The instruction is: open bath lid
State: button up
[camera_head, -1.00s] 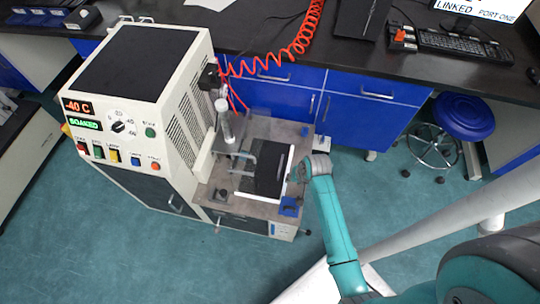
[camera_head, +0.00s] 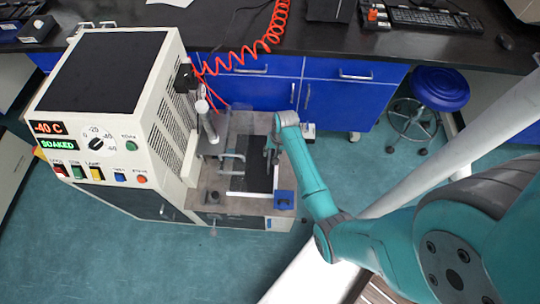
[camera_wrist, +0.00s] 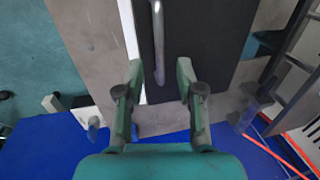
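The bath lid (camera_head: 259,178) is a dark panel with pale edging on top of the bench section of the machine. It lies flat and looks closed. In the wrist view the dark lid (camera_wrist: 205,45) fills the upper middle, with a curved metal handle (camera_wrist: 158,42) on it. My gripper (camera_wrist: 160,70) is open, and the handle appears between its two fingertips. I cannot tell how far above the handle they are. In the head view my gripper (camera_head: 271,152) is over the far right part of the lid, and my arm hides that corner.
The machine cabinet (camera_head: 108,75) stands left of the lid, showing -40 C and SOAKED. A vertical cylinder (camera_head: 207,120) rises near the lid's far left. A coiled red hose (camera_head: 245,55) runs behind. Blue cabinets (camera_head: 350,95) and a stool (camera_head: 440,90) are behind and right.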

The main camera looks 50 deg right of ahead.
aim_at(269, 158)
jog(key=shift+w+a+f, duration=0.1)
jog(key=shift+w+f, duration=0.05)
jog(key=shift+f, duration=0.7)
jog(key=shift+w+a+f, duration=0.1)
jog(key=shift+f, duration=0.7)
grip_shut()
